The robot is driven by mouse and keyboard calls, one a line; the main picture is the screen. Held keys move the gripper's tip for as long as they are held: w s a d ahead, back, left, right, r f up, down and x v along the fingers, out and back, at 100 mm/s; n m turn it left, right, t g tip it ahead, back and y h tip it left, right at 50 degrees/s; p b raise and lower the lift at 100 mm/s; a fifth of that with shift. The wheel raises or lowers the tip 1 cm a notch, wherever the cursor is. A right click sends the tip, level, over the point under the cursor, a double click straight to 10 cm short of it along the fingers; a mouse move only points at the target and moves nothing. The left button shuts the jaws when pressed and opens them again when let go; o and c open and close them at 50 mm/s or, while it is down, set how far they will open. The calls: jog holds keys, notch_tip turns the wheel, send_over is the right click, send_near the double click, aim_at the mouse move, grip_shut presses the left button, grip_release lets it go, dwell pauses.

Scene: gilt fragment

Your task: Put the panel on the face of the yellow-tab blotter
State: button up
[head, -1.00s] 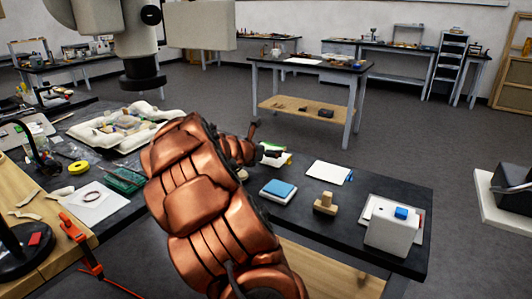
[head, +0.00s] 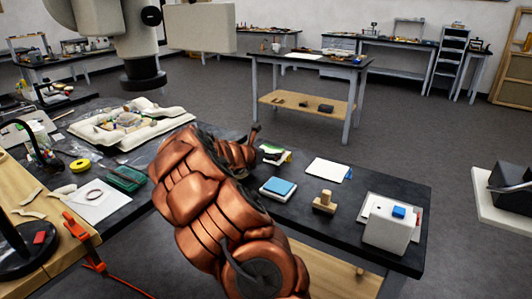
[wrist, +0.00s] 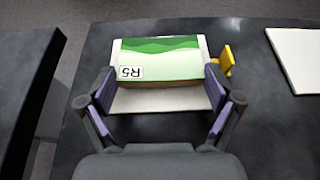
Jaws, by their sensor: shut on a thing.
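The panel (wrist: 160,58) is a small block with a green landscape face and a white "R5" label, upside down in the wrist view. My gripper (wrist: 163,84) has its purple-padded fingers on either side of the panel and is shut on it. The white yellow-tab blotter (wrist: 160,102) lies under the panel, its yellow tab sticking out to the right. The panel is over the blotter's face; I cannot tell whether it touches. In the head view the blotter (head: 282,160) is small and partly hidden beside my copper arm.
A white board with a blue tab (head: 326,169) lies to the right of the blotter. Nearer are a blue-topped pad (head: 278,188), a wooden stamp (head: 324,203) and a white box (head: 389,228). A cluttered white tray (head: 125,128) is on the left. Dark bench top lies between them.

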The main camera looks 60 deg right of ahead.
jog(key=shift+f+b, duration=0.15)
jog(key=shift+b, duration=0.2)
jog(key=o, duration=0.9)
jog(key=shift+o, duration=0.2)
jog(key=shift+r, duration=0.2)
jog(key=shift+r+p, duration=0.15)
jog(key=shift+p, duration=0.35)
jog(key=shift+a+b, duration=0.3)
jog(key=shift+a, duration=0.1)
jog(key=shift+b+v, duration=0.8)
jog(key=shift+v, duration=4.8)
